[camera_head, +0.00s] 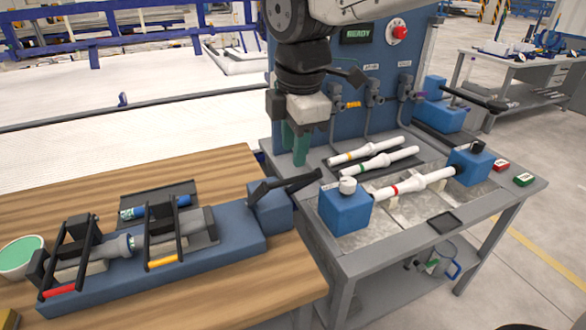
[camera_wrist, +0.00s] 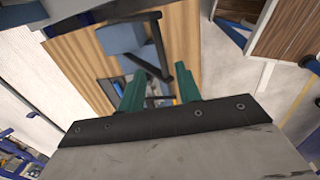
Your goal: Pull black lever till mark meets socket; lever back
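The black lever (camera_head: 290,186) slants up to the right from a blue block at the right end of the blue clamp fixture (camera_head: 190,265) on the wooden table. The lever (camera_wrist: 157,42) also shows in the wrist view, beyond my fingers. My gripper (camera_head: 297,160) points down, above and behind the lever, apart from it in the head view. Its green fingers (camera_wrist: 158,92) are spread with a gap and hold nothing visible. A grey pipe (camera_head: 195,222) lies under the right clamp, facing a grey socket fitting (camera_head: 118,246) at left. The mark is too small to make out.
A green-topped bowl (camera_head: 22,257) stands left of the fixture. A blue panel with a READY display (camera_head: 361,34) stands behind.

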